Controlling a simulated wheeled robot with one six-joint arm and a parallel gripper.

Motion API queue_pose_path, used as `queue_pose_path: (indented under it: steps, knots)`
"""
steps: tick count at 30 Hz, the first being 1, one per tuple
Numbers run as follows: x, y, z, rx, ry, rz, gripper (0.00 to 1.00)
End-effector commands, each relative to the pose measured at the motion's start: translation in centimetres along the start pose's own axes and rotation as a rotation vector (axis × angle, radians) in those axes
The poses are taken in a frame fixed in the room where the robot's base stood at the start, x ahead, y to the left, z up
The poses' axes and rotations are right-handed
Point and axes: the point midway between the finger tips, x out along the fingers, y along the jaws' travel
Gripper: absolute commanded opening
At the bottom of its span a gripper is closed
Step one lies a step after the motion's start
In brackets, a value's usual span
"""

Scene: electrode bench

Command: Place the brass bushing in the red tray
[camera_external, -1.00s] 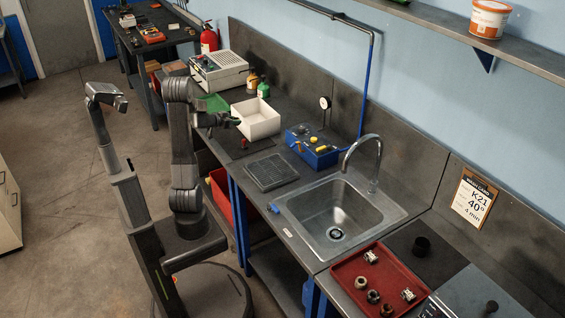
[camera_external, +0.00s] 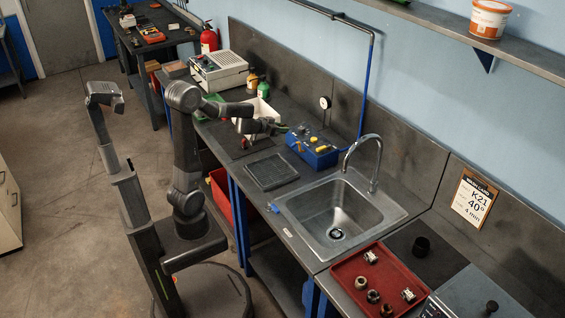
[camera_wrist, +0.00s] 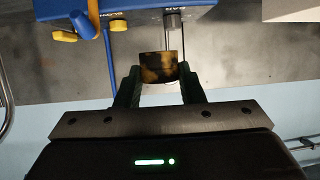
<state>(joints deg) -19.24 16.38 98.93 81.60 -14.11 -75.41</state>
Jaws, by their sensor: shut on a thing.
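In the wrist view, my gripper (camera_wrist: 157,82) is shut on the brass bushing (camera_wrist: 157,66), a short ring with mottled brown and yellow sides. In the external view, my gripper (camera_external: 284,128) is over the bench, between the white bin and the blue box; the bushing is too small to make out there. Two thin dark rods below a grey cylinder pass by the bushing in the wrist view; I cannot tell whether they touch it. The red tray (camera_external: 390,275) lies at the near right end of the bench and holds several small metal parts.
The blue box (camera_external: 318,157) with yellow knobs is close to my gripper. The white bin (camera_external: 264,131) is behind my arm. A sink (camera_external: 318,213) with a tall faucet (camera_external: 378,160) lies between my gripper and the red tray.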

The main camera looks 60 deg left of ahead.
Motion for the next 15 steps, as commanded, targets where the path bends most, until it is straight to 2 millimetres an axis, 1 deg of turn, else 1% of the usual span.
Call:
queue_pose_path:
  steps: [1, 5, 6, 7, 12, 13, 15]
  knots:
    - [0.0, 2.2, -0.2, 0.006, 0.002, 0.017, 0.03]
    - [-0.4, 7.0, -0.3, 0.015, 0.001, 0.042, 0.03]
    - [-0.7, 8.5, -0.3, 0.017, 0.0, 0.05, 0.03]
    - [-0.8, 9.4, -0.3, 0.02, 0.0, 0.055, 0.03]
    - [-1.5, 12.3, -0.1, 0.027, -0.001, 0.069, 0.03]
    - [-1.3, 12.0, -0.8, 0.037, -0.011, 0.083, 0.03]
    - [-0.7, 12.1, -0.9, 0.057, -0.022, 0.115, 0.03]
